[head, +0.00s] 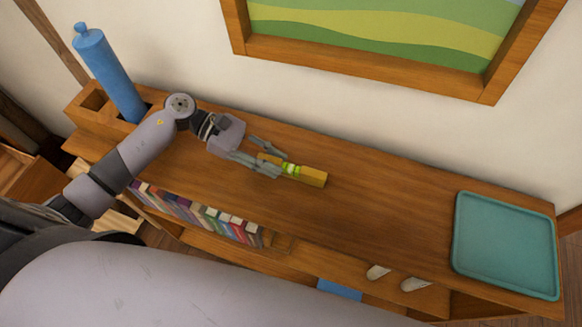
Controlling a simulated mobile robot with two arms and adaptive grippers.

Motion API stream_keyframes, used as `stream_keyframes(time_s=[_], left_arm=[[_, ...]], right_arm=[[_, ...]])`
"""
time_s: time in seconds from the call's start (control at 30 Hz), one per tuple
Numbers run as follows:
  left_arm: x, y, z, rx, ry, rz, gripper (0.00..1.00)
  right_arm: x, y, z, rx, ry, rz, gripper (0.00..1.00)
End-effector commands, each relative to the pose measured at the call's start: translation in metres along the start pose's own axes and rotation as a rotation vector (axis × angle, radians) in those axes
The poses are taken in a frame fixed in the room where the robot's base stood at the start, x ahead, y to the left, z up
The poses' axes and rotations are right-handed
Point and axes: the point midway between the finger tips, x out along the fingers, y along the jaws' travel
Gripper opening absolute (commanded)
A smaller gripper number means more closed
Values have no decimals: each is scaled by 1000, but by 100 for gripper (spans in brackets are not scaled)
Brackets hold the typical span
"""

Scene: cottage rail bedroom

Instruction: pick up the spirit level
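The spirit level (312,177) is a short yellow bar with a bright green vial near its middle. It is at the middle of the wooden shelf top in the head view. My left gripper (276,165) reaches in from the left, with its fingers on both sides of the level's left part. The fingers cover some of that part. I cannot tell whether they press on it, or whether the level touches the wood. My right gripper is not in view.
A teal tray (505,246) lies at the right end of the shelf top (390,215). A blue bottle (108,72) stands in a wooden box at the left end. Books (200,213) fill the shelf below. The wood between level and tray is clear.

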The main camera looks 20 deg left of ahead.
Motion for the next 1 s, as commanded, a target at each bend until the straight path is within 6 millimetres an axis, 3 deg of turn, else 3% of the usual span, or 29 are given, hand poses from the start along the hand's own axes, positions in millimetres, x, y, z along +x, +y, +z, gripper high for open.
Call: stream_keyframes(time_s=[0.33,0.77,1.0], left_arm=[[0,0,0,0,0,0,0],[-1,0,1,1,0,1,0],[-9,1,20,7,2,1,0]], right_arm=[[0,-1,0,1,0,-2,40],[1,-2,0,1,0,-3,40],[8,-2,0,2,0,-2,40]])
